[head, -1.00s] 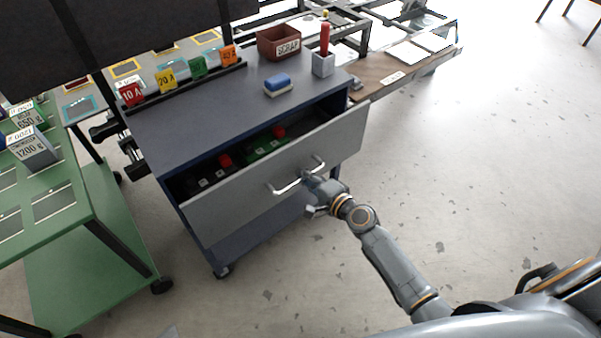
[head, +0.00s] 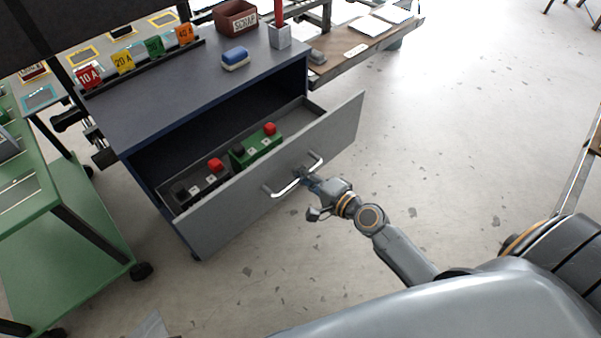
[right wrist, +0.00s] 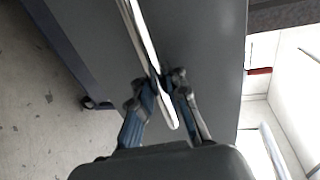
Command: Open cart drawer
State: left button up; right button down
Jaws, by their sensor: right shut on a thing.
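The dark blue cart (head: 150,118) stands in the middle left of the head view. Its grey-fronted drawer (head: 240,212) is pulled well out. Inside the drawer are a green block with a red knob (head: 257,146) and a dark block with a red knob (head: 200,186). The silver bar handle (head: 285,188) is on the drawer front. My right gripper (head: 309,180) is shut on the handle near its right part. In the right wrist view the fingers (right wrist: 163,88) close around the bar handle (right wrist: 141,35). My left gripper does not show.
On the cart top are a blue-and-white block (head: 235,59), a brown scrap bin (head: 236,18), a grey holder (head: 280,37) and coloured amp tags (head: 123,62). A green cart (head: 65,230) stands close at left. The floor at right is clear.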

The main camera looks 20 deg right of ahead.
jog(key=shift+r, duration=0.1)
jog(key=c, duration=1.3)
grip_release()
jog(key=shift+c, duration=0.2)
jog(key=shift+s, duration=0.1)
jog(key=shift+s+d, duration=0.2)
jog(key=shift+s, duration=0.15)
jog(key=v, duration=1.1)
